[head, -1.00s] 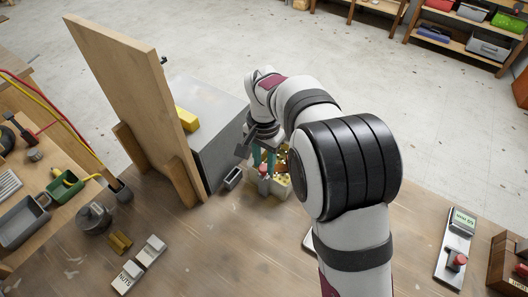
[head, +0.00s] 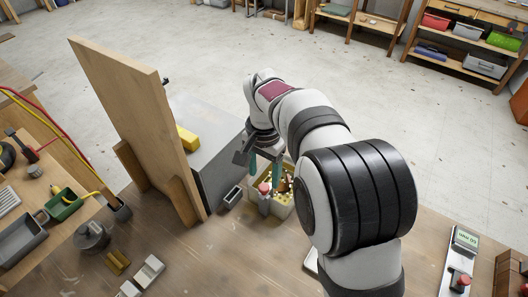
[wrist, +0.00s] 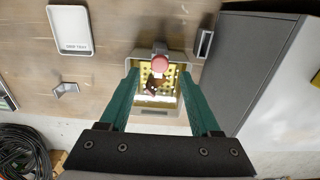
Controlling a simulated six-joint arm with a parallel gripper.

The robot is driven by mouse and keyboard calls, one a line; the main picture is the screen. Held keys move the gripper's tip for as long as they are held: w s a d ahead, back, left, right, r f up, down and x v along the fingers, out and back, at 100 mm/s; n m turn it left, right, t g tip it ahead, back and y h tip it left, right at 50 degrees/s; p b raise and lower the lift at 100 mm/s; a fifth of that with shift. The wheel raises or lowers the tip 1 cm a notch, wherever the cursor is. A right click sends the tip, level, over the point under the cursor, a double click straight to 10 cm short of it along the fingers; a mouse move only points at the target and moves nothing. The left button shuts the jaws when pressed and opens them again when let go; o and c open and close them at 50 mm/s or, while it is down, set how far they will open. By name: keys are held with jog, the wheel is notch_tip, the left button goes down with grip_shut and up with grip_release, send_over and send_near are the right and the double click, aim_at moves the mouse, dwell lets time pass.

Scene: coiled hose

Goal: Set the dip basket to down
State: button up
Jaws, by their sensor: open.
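The dip basket (wrist: 166,83) is yellow and full of holes. It sits inside a pale box-shaped tank, with small brown pieces in it; it also shows in the head view (head: 286,198), partly behind my arm. A red knob (wrist: 160,64) on a grey post stands at the tank's edge; the head view shows it too (head: 264,188). My gripper (wrist: 159,72) has green fingers, open and empty, one on each side of the knob and basket in the wrist view. In the head view my gripper (head: 265,172) is just above the knob. I cannot tell how high the basket sits.
A grey cabinet (head: 205,140) and an upright wooden board (head: 140,120) stand left of the tank in the head view. A small dark container (head: 232,196) lies between cabinet and tank. A white labelled tray (wrist: 72,30) is at upper left in the wrist view.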

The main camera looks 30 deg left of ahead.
notch_tip(320, 180, up, 12)
jog(key=shift+f, duration=0.15)
jog(key=s+d+r+m, duration=0.1)
jog(key=s+d+m, duration=0.15)
jog(key=d, duration=0.95)
jog(key=s+d+m, duration=0.1)
jog(key=s+d, duration=0.3)
jog(key=d, duration=0.7)
jog(key=s+d+f+m+y, duration=0.1)
jog(key=s+d+f, duration=0.2)
jog(key=s, duration=0.3)
jog(key=s+d+f+m, duration=0.1)
jog(key=s+d+f, duration=0.3)
jog(key=s, duration=0.2)
jog(key=shift+s+d+y, duration=0.2)
jog(key=shift+d+y, duration=0.1)
jog(key=shift+y, duration=0.1)
